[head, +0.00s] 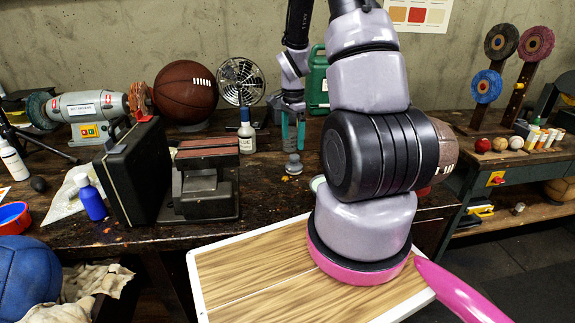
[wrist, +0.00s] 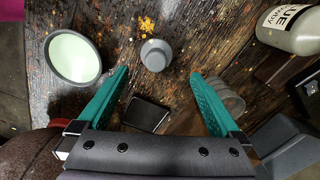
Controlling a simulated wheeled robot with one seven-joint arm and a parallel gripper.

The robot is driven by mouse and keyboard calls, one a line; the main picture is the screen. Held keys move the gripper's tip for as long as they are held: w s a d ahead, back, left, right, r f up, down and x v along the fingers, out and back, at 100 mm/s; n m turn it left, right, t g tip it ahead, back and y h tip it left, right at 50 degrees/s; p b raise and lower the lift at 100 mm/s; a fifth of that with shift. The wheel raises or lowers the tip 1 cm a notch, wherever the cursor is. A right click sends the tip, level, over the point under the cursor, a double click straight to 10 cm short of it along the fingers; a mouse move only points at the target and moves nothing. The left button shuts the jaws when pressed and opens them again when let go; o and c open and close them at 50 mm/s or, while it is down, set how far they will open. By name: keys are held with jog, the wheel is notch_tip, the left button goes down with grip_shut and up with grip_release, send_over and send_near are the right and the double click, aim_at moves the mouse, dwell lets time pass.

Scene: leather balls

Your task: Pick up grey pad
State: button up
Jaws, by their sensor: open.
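A small round grey piece (wrist: 155,55) stands on the dark worktop in the wrist view, beyond and between my fingertips. It also shows in the head view as a grey knob-like piece (head: 293,165) just below my gripper (head: 293,130). It looks like the grey pad, though I cannot be sure. My gripper's teal fingers (wrist: 158,75) are spread apart with nothing held between them. A dark flat rectangular piece (wrist: 146,113) lies nearer my palm. A grey ridged round piece (wrist: 226,96) is partly hidden by the right finger.
A pale green round dish (wrist: 74,57) lies left in the wrist view. A glue bottle (wrist: 292,30) lies top right there and stands upright in the head view (head: 247,138). A basketball (head: 186,91), fan (head: 241,82) and black case (head: 132,172) crowd the bench.

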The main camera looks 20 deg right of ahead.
aim_at(294, 156)
notch_tip(294, 156, down, 5)
jog(key=shift+r, duration=0.2)
jog(key=shift+s+d+f, duration=0.1)
jog(key=shift+s+f, duration=0.05)
jog(key=shift+f, duration=1.15)
jog(key=shift+s+d+f, duration=0.1)
jog(key=shift+s+f, duration=0.05)
jog(key=shift+f, duration=1.15)
jog(key=c, duration=1.3)
